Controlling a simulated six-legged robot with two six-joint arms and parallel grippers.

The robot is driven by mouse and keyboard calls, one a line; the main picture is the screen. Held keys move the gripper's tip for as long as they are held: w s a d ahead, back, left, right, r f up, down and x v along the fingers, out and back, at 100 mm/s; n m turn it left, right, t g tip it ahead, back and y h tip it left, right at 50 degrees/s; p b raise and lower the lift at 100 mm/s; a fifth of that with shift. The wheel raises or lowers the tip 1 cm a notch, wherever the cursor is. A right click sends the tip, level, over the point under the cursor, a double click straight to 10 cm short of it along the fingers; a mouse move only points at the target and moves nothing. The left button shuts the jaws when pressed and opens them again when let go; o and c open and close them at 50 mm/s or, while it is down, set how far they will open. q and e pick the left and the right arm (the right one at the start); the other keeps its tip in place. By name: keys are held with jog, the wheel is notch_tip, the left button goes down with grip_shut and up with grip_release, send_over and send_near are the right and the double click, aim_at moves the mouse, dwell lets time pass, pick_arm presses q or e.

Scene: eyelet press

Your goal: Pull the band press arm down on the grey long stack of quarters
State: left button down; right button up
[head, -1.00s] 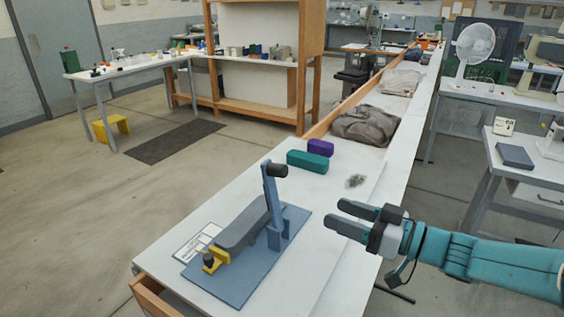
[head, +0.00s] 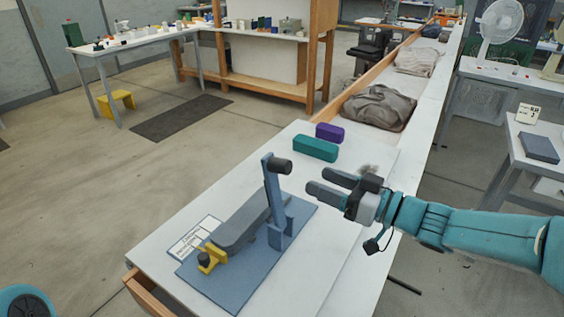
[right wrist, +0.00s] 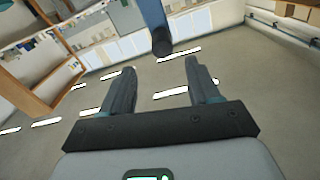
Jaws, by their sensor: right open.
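The band press stands on a blue base plate (head: 262,268) on the white bench. Its blue press arm (head: 270,190) stands upright, with a dark round handle (head: 281,166) at the top. The grey long stack of quarters (head: 243,226) lies along the plate, with a yellow piece (head: 211,258) and dark knob at its near end. My right gripper (head: 319,181) is open and empty, a little right of the handle and apart from it. In the right wrist view the handle (right wrist: 162,43) shows beyond the gap between the open fingers (right wrist: 160,68). My left gripper is out of view.
A green block (head: 316,149) and a purple block (head: 330,132) lie behind the press. A printed card (head: 195,238) lies left of it. Grey cloth (head: 378,107) is farther along the bench. The bench top right of the plate is clear.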

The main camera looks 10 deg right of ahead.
aim_at(289, 168)
jog(key=x, duration=1)
jog(key=shift+a+p, duration=0.2)
jog(key=shift+p, duration=0.15)
jog(key=shift+a+r, duration=0.1)
jog(key=shift+a, duration=0.1)
jog(key=shift+w, duration=0.1)
jog(key=shift+w, duration=0.1)
grip_shut()
